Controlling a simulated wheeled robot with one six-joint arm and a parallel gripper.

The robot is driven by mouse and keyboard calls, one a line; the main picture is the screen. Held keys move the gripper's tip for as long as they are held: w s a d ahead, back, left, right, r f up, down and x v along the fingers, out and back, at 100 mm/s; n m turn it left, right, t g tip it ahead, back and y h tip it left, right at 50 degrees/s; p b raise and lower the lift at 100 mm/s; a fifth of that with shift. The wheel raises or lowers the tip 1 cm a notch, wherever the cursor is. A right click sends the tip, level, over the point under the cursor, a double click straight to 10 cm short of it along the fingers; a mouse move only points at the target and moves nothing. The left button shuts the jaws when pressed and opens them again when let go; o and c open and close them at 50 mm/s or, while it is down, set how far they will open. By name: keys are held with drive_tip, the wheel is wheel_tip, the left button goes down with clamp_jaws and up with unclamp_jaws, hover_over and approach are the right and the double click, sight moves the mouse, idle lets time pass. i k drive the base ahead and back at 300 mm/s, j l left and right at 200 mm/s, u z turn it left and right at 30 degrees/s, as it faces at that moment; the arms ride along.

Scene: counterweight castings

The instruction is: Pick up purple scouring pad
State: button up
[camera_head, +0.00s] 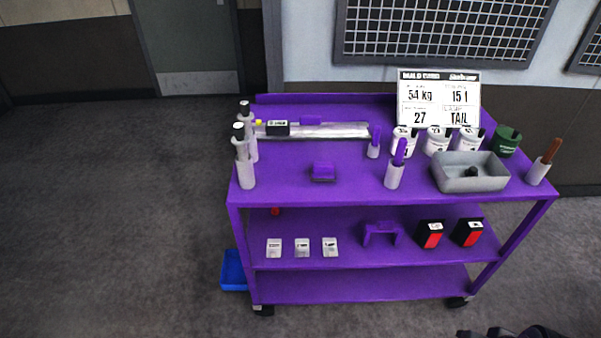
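A small purple block with a darker lower edge (322,172) lies on the cart's top shelf, left of the middle. It looks like the purple scouring pad, though its texture is too small to tell. A second small purple piece (311,120) lies farther back by the silver strip. A dark shape (512,333), probably part of my arm or gripper, is cut off by the bottom edge at the right. It is well apart from the cart's top. No fingertips can be made out.
The purple cart (300,193) has three shelves. Bottles (245,170) stand at its left end. A grey holder with a purple handle (394,175), a grey tray (470,184) and several pots are at the right. A blue bin (233,271) sits on the floor. The left floor is clear.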

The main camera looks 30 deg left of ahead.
sight(321, 171)
drive_tip(key=u, duration=1.15)
drive_tip(key=i+l+u, duration=0.3)
drive_tip(key=i+l, duration=0.15)
drive_tip(key=i, duration=0.15)
drive_tip(key=i+l+u, duration=0.3)
drive_tip(key=i+l, duration=0.25)
